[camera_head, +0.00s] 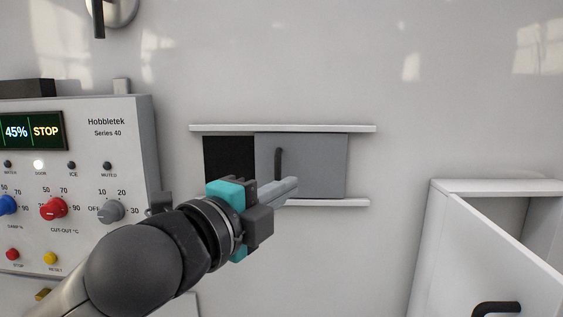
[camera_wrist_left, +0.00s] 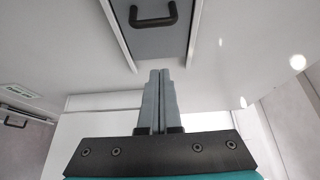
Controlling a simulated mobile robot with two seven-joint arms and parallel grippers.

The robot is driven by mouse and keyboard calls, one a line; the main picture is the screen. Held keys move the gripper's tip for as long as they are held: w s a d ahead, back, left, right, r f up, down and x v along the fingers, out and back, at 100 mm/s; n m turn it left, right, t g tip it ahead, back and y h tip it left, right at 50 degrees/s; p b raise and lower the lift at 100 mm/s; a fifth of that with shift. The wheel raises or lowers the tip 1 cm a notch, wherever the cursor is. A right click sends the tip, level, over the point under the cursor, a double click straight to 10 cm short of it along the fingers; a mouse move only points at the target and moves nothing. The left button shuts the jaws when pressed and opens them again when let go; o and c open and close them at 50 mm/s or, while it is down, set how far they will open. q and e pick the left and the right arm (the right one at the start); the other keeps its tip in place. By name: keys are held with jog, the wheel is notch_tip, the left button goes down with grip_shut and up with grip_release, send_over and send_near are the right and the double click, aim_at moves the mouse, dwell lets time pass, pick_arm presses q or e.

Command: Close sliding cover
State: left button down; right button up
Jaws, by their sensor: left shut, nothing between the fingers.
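The sliding cover (camera_head: 325,165) is a flat grey panel on the wall between two white rails. It leaves a dark opening (camera_head: 226,157) uncovered on its left. A black bar handle (camera_head: 278,161) stands upright near the cover's left edge. My left gripper (camera_head: 293,184) is shut and empty, its fingertips in front of the cover's lower part, just right of the handle's lower end in the head view. In the left wrist view, the handle (camera_wrist_left: 153,20) and cover (camera_wrist_left: 155,43) lie beyond the shut fingers (camera_wrist_left: 159,74), apart from them. My right gripper is out of view.
The lower rail (camera_head: 335,203) is partly hidden by my gripper. A control panel (camera_head: 120,155) with knobs stands at left. A white cabinet (camera_head: 490,187) with its door (camera_head: 500,260) ajar stands at lower right. The wall right of the cover is clear.

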aim_at(280, 176)
pick_arm(q)
jog(key=w+p, duration=0.1)
jog(key=w, duration=0.5)
jog(key=shift+w+a+f, duration=0.1)
jog(key=shift+w+a, duration=0.05)
jog(key=shift+w, duration=0.1)
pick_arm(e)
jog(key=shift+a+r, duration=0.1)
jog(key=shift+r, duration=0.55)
pick_arm(q)
jog(key=shift+a+p, duration=0.2)
jog(key=shift+p, duration=0.1)
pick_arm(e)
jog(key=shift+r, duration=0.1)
